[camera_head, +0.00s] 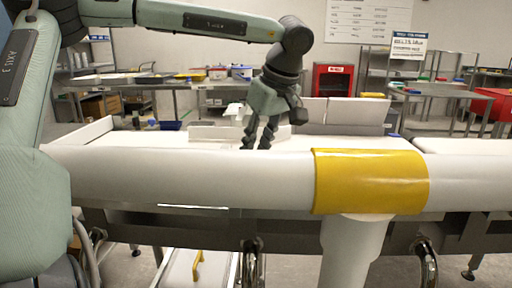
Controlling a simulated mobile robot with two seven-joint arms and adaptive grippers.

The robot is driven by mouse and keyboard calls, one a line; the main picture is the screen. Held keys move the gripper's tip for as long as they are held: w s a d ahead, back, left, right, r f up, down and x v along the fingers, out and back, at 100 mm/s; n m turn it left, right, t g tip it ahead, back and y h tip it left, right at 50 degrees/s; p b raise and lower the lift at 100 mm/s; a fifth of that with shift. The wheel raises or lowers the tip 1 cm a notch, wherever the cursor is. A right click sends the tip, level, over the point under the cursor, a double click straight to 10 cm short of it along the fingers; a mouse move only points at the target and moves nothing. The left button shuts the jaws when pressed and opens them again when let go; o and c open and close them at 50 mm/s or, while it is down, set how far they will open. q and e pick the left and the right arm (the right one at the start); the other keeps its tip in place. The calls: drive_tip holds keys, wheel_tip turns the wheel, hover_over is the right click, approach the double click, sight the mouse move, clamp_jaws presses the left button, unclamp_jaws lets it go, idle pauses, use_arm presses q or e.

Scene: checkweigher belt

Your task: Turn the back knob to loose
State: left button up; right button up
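My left gripper (258,143) reaches down from the upper middle over the white belt unit (330,143). Its two dark fingers stand apart with a gap between them, and I see nothing held. The fingertips end close to the top edge of the white pipe in front, which may hide their ends. A small white T-shaped piece (236,110) shows just left of the gripper; I cannot tell whether it is a knob. No knob can be clearly made out; the gripper and the pipe cover part of the unit. My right gripper is not in view.
A thick white pipe (200,180) with a yellow band (370,182) runs across the foreground, on a white post (350,250). An upright grey panel (345,115) stands behind the belt. A red cabinet (333,82) and tables with bins are farther back.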

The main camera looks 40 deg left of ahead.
use_arm(q)
clamp_jaws()
